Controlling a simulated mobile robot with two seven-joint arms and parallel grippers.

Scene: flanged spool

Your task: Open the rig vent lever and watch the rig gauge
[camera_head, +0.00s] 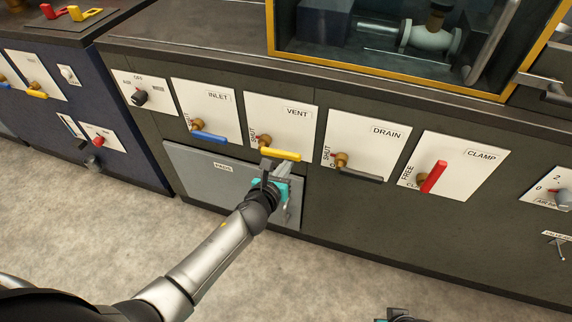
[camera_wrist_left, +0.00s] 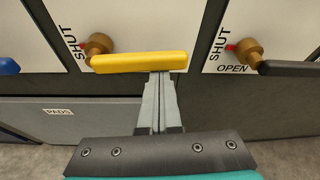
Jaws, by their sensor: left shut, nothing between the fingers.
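The vent lever (camera_head: 281,155) is a yellow bar on a brass hub, on the white panel marked VENT (camera_head: 282,126). It points right from the hub, about level along the panel's lower edge. In the left wrist view the yellow bar (camera_wrist_left: 138,62) lies across the top of my fingers. My left gripper (camera_head: 287,166) is shut and empty, its fingertips at the bar's right half, seemingly touching or just under it. A dark, teal-edged part at the bottom edge looks like my right gripper (camera_head: 398,315), mostly cut off. I see no gauge.
Blue inlet lever (camera_head: 209,137) and dark drain lever (camera_head: 361,176) flank the vent lever. The red clamp lever (camera_head: 433,177) is farther right. A grey PADS door (camera_head: 200,178) lies below. A yellow-framed window (camera_head: 385,77) shows pipework above. The floor in front is clear.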

